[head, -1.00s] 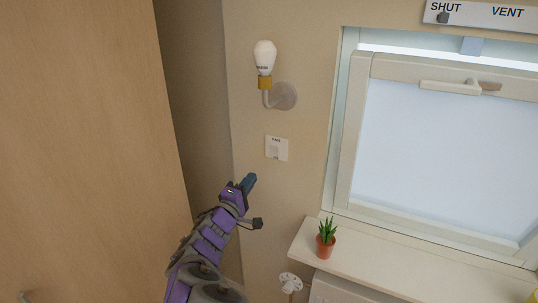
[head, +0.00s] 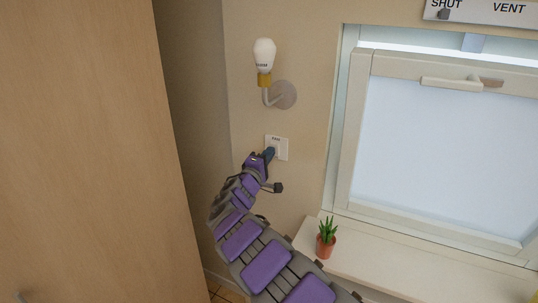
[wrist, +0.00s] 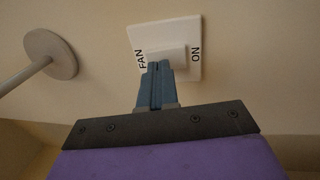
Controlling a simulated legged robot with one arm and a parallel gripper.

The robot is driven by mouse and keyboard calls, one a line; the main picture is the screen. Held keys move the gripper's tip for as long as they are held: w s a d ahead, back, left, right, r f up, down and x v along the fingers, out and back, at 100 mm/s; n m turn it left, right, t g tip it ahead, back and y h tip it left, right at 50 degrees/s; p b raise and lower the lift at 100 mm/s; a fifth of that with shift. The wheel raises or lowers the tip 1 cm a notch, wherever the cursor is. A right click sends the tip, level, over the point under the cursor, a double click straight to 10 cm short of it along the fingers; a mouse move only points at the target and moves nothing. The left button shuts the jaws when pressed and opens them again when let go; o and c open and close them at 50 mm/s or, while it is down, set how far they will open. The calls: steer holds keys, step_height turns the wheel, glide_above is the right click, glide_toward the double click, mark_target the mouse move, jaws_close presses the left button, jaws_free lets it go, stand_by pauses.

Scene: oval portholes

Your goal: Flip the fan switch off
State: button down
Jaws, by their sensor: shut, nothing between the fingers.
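The fan switch (head: 283,148) is a white square plate on the wall, below the wall lamp. In the wrist view the switch plate (wrist: 187,33) carries the words FAN and ON, with a raised rocker (wrist: 168,54) in its middle. My gripper (head: 269,153) is at the plate's lower left part in the head view. In the wrist view my gripper (wrist: 159,68) is shut and empty, its fingertips over the rocker's edge. They look to be at or very near the rocker; I cannot tell whether they touch. The fingers hide part of the rocker.
A lamp with a bulb (head: 264,56) is on the wall above the switch. A window (head: 440,150) and a sill with a potted plant (head: 326,240) are to the right. A large wooden panel (head: 80,150) fills the left side.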

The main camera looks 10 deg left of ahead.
steer(key=shift+w+d+r, duration=0.1)
steer(key=shift+w+r, duration=0.05)
steer(key=shift+w, duration=0.15)
steer(key=r+g+p, duration=0.1)
steer(key=p, duration=0.1)
steer(key=shift+w+d+r+p, duration=0.15)
steer(key=shift+r+p, duration=0.05)
steer(key=shift+p, duration=0.1)
steer(key=r+v, duration=0.3)
steer(key=v, duration=1)
steer(key=shift+s+g+y, duration=0.3)
steer(key=shift+s, duration=0.15)
steer(key=shift+f, duration=0.1)
